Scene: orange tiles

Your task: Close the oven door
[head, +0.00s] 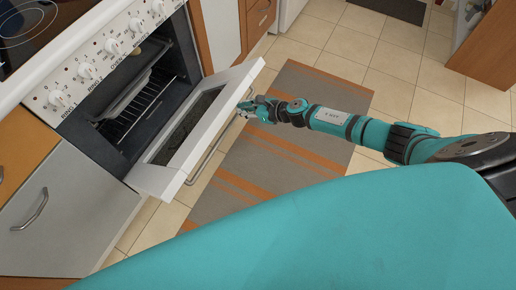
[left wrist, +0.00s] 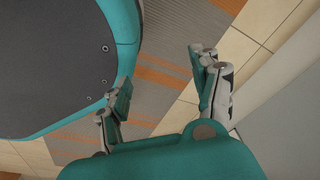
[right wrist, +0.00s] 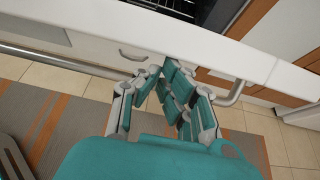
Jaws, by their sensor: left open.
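The white oven door (head: 172,178) stands partly open, tilted out from the oven (head: 125,85), in the head view. Its bar handle (head: 207,163) runs along the outer face. My right gripper (head: 250,106) is at the door's outer side, close to the far end of the handle. In the right wrist view the white door edge (right wrist: 200,38) and the handle (right wrist: 60,58) show, and my right gripper's fingertips (right wrist: 160,77) are close together in front of the handle. Whether they grip it is unclear. My left gripper (left wrist: 165,85) is open and empty in the left wrist view, out of the head view.
A grey and orange striped rug (head: 290,130) lies on the tiled floor in front of the oven. A cabinet with a grey door (head: 75,215) adjoins the oven at the lower left. Control knobs (head: 112,47) line the oven's front.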

